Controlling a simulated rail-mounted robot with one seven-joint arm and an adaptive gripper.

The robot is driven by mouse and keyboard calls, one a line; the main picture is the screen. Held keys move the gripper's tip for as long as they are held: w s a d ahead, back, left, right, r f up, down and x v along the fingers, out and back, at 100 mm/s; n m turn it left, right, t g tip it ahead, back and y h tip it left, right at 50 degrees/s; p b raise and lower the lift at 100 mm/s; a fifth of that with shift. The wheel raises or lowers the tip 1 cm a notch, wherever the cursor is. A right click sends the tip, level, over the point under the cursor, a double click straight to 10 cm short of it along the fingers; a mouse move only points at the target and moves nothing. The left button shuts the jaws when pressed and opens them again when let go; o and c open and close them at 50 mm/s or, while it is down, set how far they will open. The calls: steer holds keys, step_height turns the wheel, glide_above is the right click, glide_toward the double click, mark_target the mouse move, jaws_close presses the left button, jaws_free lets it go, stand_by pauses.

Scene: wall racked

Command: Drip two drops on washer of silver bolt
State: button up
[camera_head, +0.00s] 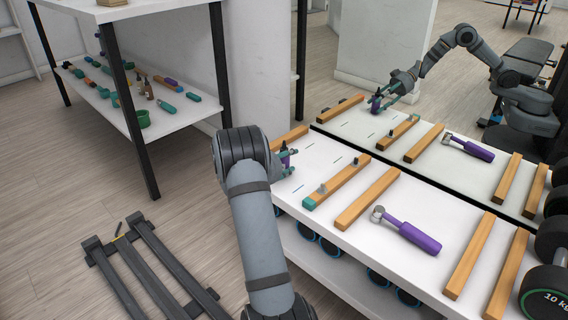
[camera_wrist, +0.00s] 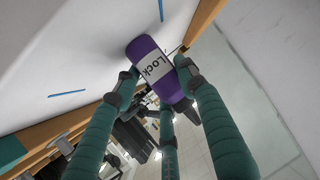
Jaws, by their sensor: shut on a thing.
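A purple bottle (camera_wrist: 146,52) with a white label reading "Lock" is held between the teal fingers of my gripper (camera_wrist: 157,72) in the wrist view. In the head view my gripper (camera_head: 288,162) and the bottle (camera_head: 284,155) are over the table's left end, partly behind my arm. To their right lies a wooden bar (camera_head: 340,184) with a teal end block and small grey bolts standing on it, one near the teal end (camera_head: 323,187) and one farther back (camera_head: 356,161). Which bolt is silver, and their washers, are too small to tell. The bottle is apart from the bolts.
The white table (camera_head: 330,226) also carries plain wooden bars (camera_head: 368,199) and a purple-handled tool (camera_head: 408,232). A mirror (camera_head: 385,125) behind it repeats the scene. Dumbbells (camera_head: 545,285) stand at the right. A shelf (camera_head: 180,117) with small objects is at the left.

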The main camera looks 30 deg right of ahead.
mark_target(286, 148)
step_height(286, 148, up, 4)
steer(key=p, duration=0.3)
steer(key=shift+r+p, duration=0.25)
steer(key=shift+p, duration=0.05)
steer(key=s+d+r+p, duration=0.3)
steer(key=s+d+r, duration=0.3)
steer(key=d, duration=0.3)
steer(key=shift+s+r+p, duration=0.25)
steer(key=shift+s+p, duration=0.1)
steer(key=shift+s, duration=0.3)
steer(key=shift+d, duration=0.1)
